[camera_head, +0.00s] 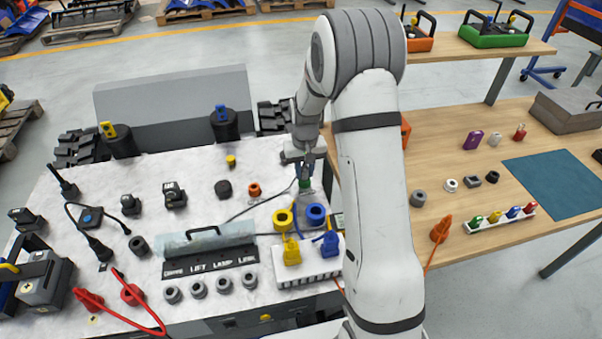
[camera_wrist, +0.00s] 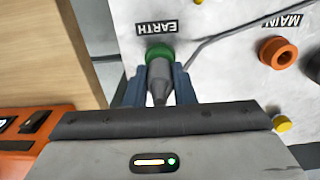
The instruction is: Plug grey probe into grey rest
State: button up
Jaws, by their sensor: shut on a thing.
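My gripper (camera_head: 305,172) points down over the right part of the white board. In the wrist view its blue fingers (camera_wrist: 158,78) are shut on a grey tapered piece, which looks like the grey probe (camera_wrist: 160,82). The probe's far end meets a green ring (camera_wrist: 159,53) by the EARTH label; I cannot tell if it is seated there or only in front of it. The grey rest is not certain: a grey ring (camera_head: 418,198) stands on the wooden table, and several grey sockets (camera_head: 198,289) line the board's front.
A yellow ring (camera_head: 283,220) and a blue ring (camera_head: 315,214) stand close in front of the gripper. An orange ring (camera_head: 254,189) is to its left. A thin dark cable (camera_head: 245,211) runs across the board. My arm passes over the gap beside the wooden table (camera_head: 455,140).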

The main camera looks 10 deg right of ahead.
grip_shut()
jog(key=shift+r, duration=0.1)
jog(key=shift+r+p, duration=0.85)
jog(key=shift+r, duration=0.45)
jog(key=shift+r+p, duration=0.95)
jog(key=shift+r, duration=0.8)
